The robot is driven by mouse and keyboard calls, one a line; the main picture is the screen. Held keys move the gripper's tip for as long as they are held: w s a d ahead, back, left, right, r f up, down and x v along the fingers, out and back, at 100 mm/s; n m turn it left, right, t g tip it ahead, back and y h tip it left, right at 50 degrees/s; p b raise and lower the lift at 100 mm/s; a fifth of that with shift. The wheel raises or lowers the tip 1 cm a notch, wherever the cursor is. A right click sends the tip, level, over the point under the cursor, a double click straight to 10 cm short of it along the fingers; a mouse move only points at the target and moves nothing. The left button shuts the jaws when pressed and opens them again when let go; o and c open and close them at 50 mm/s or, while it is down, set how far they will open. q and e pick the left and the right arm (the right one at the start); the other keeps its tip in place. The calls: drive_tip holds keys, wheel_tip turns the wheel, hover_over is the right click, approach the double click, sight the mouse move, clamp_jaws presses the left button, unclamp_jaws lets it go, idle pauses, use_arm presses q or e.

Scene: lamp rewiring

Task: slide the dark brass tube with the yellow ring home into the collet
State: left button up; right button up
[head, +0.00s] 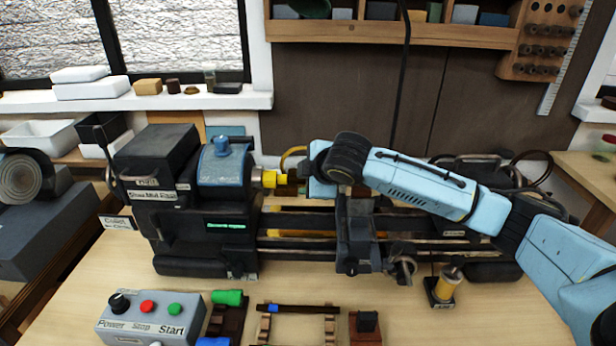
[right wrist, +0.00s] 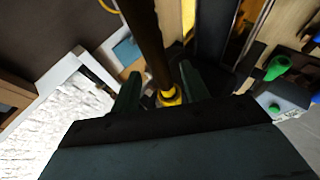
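The dark brass tube (head: 287,180) lies level at the headstock, with its yellow ring (head: 269,179) at its left end, close to the brass collet (head: 257,176). I cannot tell whether ring and collet touch. My right gripper (head: 299,177) is at the tube's right part, which it partly hides. In the right wrist view the tube (right wrist: 148,40) runs down between two dark fingers (right wrist: 160,88), with the yellow ring (right wrist: 169,97) at its lower end. A narrow gap shows on either side of the tube, so the fingers look open around it. My left gripper is out of view.
The lathe's dark headstock (head: 160,190) stands left, with its carriage (head: 358,235) below my right arm. A control box (head: 150,318), a green cylinder (head: 228,297), a small rack (head: 298,308) and a yellow-bodied part (head: 445,285) occupy the front bench.

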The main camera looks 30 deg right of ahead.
drive_tip(key=v, duration=1.3)
drive_tip(key=shift+s, duration=0.15)
